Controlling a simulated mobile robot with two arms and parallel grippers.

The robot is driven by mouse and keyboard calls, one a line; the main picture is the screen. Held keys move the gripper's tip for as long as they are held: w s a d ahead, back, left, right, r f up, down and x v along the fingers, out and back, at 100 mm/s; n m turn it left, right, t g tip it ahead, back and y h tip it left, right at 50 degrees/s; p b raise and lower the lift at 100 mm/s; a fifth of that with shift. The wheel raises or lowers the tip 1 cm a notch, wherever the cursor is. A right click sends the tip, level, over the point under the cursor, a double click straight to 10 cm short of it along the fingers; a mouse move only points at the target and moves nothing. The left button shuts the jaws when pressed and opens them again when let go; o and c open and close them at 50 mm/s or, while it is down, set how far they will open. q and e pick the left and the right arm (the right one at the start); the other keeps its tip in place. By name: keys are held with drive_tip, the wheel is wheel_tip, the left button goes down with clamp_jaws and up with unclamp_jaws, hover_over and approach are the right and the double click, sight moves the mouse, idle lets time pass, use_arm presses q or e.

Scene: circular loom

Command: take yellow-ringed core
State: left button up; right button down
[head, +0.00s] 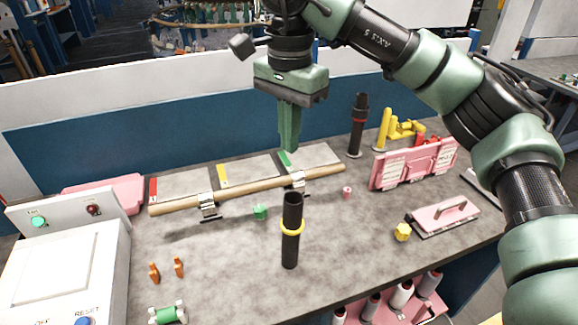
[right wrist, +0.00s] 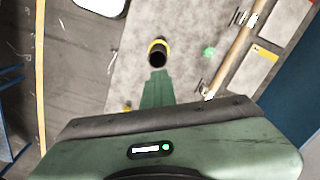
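The yellow-ringed core (head: 290,249) is a black hollow tube with a yellow ring around its middle. It stands upright on the grey table in the head view. In the right wrist view the core (right wrist: 157,58) shows from above, with its open top just beyond my fingertips. My right gripper (head: 289,148) points down, above and behind the core in the head view, apart from it. Its green fingers (right wrist: 156,78) look together with nothing between them. My left gripper is in neither view.
A wooden bar (head: 245,191) on metal clips lies behind the core, by grey panels. A red-ringed black core (head: 357,125) stands at the back.

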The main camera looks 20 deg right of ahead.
drive_tip(key=shift+w+r, duration=0.25)
drive_tip(key=shift+r, duration=0.7)
drive_tip(key=shift+c, duration=2.2)
unclamp_jaws()
drive_tip(key=shift+w+d, duration=0.1)
wheel_tip(320, 180, up, 7)
drive_tip(key=shift+p, duration=0.3)
drive_tip(key=shift+r, duration=0.4)
drive_tip(key=c, duration=0.4)
